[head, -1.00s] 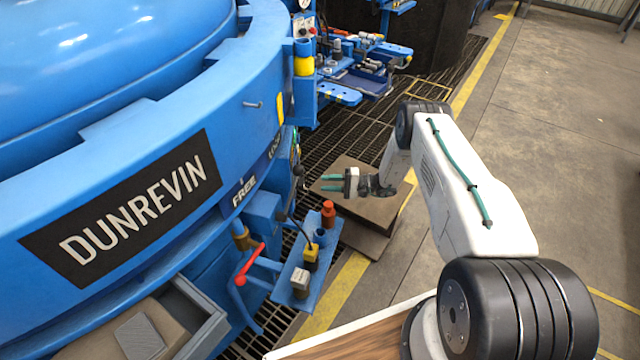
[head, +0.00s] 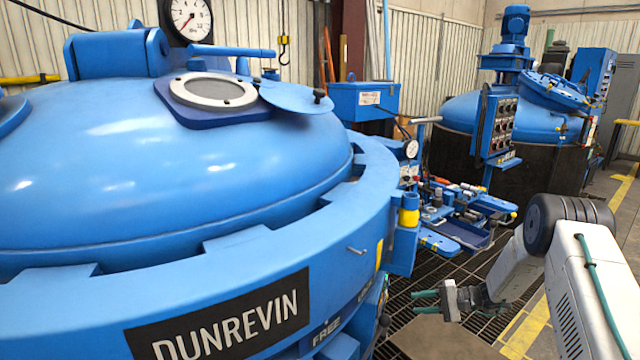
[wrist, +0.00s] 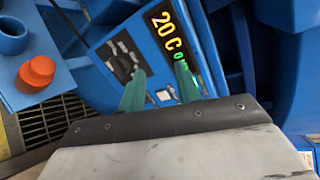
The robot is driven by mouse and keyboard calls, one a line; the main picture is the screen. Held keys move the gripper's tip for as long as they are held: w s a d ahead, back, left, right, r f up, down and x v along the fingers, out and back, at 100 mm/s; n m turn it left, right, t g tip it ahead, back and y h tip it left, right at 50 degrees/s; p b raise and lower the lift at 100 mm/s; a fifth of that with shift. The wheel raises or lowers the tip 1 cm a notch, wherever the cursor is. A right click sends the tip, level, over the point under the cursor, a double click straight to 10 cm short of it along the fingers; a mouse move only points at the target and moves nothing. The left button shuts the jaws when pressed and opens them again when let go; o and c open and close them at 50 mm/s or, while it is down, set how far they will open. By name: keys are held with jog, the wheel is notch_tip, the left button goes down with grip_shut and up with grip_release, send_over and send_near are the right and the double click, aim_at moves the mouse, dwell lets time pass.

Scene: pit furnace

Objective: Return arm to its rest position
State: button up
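My gripper (head: 426,301) is at the lower right of the head view, at the end of my white arm, beside the blue furnace (head: 200,150). Its two green fingers point left toward the furnace's side. In the wrist view the fingers (wrist: 160,85) stand apart with a gap between them and nothing held. Beyond them is a blue panel with a lit display (wrist: 172,32) reading "20 C". My gripper looks clear of the furnace in the head view; the exact distance to the panel cannot be told.
Dark floor grating and a brown platform (head: 440,340) lie below.

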jog(key=s+a+r+g+h, duration=0.1)
jog(key=s+r+h, duration=0.3)
jog(key=r, duration=1.2)
jog(key=s+a+r+n+g+h, duration=0.2)
jog(key=s+a+r, duration=0.1)
jog(key=s+r, duration=0.65)
jog(key=s+a+r+n+g+h, duration=0.15)
jog(key=s+a+r, duration=0.25)
jog(key=s+r, duration=0.55)
jog(key=s+d+r+n+t+h, duration=0.1)
jog(key=s+h, duration=0.5)
jog(key=s, duration=1.8)
jog(key=shift+s+d+r+n+t+h, duration=0.15)
jog(key=shift+s+d+n+t+h, duration=0.3)
jog(key=shift+d+n, duration=0.65)
jog(key=shift+w+a, duration=0.1)
jog(key=shift+w, duration=0.1)
